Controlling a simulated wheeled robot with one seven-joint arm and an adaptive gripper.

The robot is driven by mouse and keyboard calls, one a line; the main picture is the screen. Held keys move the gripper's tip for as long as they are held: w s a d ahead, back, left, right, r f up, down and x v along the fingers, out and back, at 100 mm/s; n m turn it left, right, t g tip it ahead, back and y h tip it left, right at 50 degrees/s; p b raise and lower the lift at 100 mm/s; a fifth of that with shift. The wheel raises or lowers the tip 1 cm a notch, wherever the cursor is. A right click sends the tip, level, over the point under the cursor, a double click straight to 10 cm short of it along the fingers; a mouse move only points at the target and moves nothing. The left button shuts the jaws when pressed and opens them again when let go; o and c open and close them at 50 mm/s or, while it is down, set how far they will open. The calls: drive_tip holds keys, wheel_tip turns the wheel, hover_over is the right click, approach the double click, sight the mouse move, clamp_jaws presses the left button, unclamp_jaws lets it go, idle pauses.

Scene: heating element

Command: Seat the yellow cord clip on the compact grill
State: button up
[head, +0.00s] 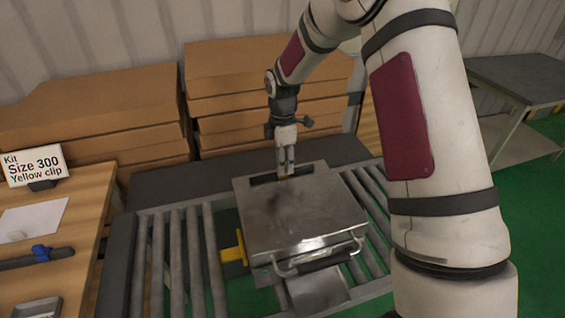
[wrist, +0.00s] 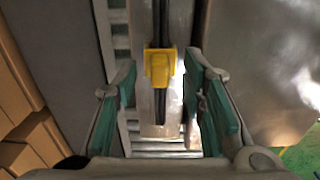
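The compact grill (head: 300,210) is a closed, grey metal box on the roller conveyor, with a bar handle at its near side. My gripper (head: 286,170) points down at the grill's back edge. In the wrist view the yellow cord clip (wrist: 160,66) sits around a dark cord (wrist: 160,105) running along a pale metal strip beside the grill body (wrist: 250,60). My gripper (wrist: 160,80) is open, one finger on each side of the clip, with gaps visible. Whether the clip is fully seated cannot be told. In the head view my gripper mostly hides the clip.
A yellow bracket (head: 235,250) stands at the grill's left side. Stacked cardboard boxes (head: 225,80) stand behind the conveyor (head: 175,262).

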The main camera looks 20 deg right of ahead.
wheel_tip(320, 180, up, 11)
idle(0.4)
drive_tip(key=shift+r, duration=0.1)
